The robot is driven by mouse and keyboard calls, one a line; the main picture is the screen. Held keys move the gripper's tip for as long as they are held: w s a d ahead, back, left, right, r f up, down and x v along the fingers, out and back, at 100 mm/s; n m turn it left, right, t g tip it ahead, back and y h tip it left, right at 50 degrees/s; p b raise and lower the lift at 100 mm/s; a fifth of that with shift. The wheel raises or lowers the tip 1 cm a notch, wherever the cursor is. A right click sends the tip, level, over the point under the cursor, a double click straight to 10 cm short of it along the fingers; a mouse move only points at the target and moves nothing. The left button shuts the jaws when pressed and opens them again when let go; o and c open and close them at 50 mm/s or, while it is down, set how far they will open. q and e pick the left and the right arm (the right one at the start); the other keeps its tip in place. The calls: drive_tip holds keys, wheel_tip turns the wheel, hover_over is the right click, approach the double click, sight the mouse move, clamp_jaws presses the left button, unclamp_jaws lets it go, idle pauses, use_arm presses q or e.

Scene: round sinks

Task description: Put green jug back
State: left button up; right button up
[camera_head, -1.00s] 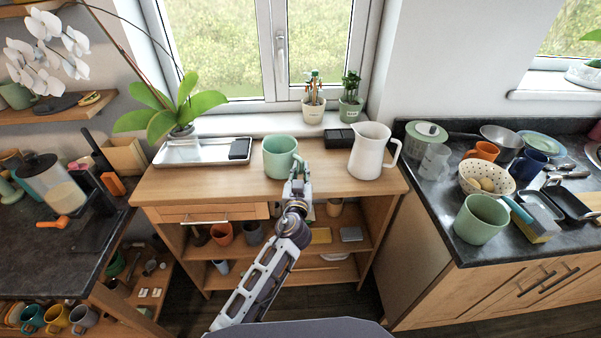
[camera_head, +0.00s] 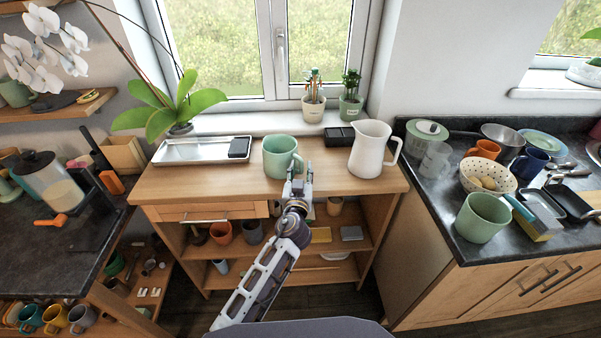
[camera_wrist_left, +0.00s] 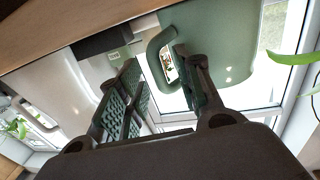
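The green jug (camera_head: 276,158) stands upright on the wooden cabinet top (camera_head: 225,184), between the metal tray and the white pitcher. Its handle faces my left gripper (camera_head: 299,172). In the left wrist view the jug (camera_wrist_left: 222,42) fills the upper right, with its looped handle at the fingertips. My right gripper is not in view.
A white pitcher (camera_head: 369,150) stands close on the right, and a metal tray (camera_head: 190,152) lies on the left. A black box (camera_head: 340,137) sits behind. Another green vessel (camera_head: 482,217) is on the cluttered dark counter at right. The cabinet top's front is clear.

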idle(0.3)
use_arm(q)
wheel_tip(320, 180, up, 10)
idle(0.9)
